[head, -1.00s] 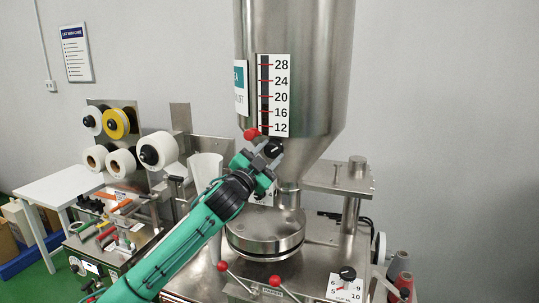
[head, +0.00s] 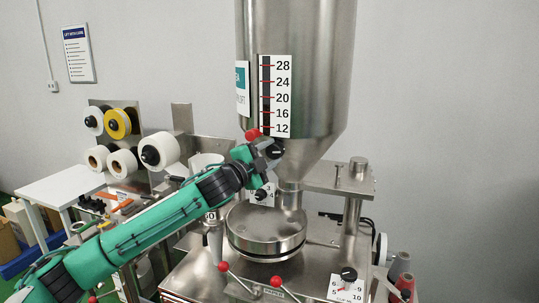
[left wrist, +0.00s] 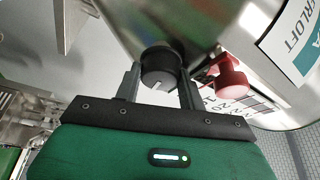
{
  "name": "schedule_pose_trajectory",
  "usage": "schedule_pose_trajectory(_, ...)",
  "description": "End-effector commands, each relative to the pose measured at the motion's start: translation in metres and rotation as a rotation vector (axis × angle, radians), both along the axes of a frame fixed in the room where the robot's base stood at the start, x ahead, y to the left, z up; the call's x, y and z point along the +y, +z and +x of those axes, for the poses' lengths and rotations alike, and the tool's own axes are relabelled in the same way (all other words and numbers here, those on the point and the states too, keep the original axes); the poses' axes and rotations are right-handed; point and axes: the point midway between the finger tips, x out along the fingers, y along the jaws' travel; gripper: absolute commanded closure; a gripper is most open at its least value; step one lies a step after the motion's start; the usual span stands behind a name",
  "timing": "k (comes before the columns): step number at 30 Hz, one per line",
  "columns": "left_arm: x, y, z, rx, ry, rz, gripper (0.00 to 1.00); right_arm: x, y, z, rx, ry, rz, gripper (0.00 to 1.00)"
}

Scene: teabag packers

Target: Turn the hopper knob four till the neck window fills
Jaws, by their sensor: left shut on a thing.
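The steel hopper (head: 310,70) stands above the machine, its cone narrowing to a short neck (head: 290,196). A black knob (head: 277,148) sits on the cone's left side; in the left wrist view the same knob (left wrist: 158,72) shows a pale line on its face. My left gripper (head: 268,153) is shut on this knob, one finger on each side. A second small black knob (head: 261,195) sits by a numbered white plate lower down, just under the gripper. I cannot make out the level in a neck window. My right gripper is out of view.
A scale (head: 275,95) marked 12 to 28 is on the hopper. A red ball knob (head: 252,135) is close beside the gripper, also in the wrist view (left wrist: 230,82). A round steel lid (head: 266,228) and red-tipped levers are below. Film rolls (head: 158,150) stand at left.

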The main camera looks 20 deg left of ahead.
Motion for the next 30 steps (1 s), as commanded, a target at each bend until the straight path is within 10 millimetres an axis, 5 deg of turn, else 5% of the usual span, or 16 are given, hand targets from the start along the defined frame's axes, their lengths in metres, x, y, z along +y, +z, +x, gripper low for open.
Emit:
schedule_pose_trajectory(9,-0.0003,-0.0014,0.0001,0.002,0.0,0.002,0.82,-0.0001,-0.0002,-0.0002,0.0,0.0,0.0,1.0)
schedule_pose_trajectory(10,-0.0003,-0.0013,0.0,0.001,-0.001,0.002,0.56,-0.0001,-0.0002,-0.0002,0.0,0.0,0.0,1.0)
schedule_pose_trajectory(13,-0.0003,-0.001,0.0,0.0,0.0,0.001,0.38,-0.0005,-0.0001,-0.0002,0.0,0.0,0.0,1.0)
schedule_pose_trajectory(30,0.0019,0.0025,0.0001,-0.005,0.001,-0.001,0.38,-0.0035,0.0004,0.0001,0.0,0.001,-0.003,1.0)
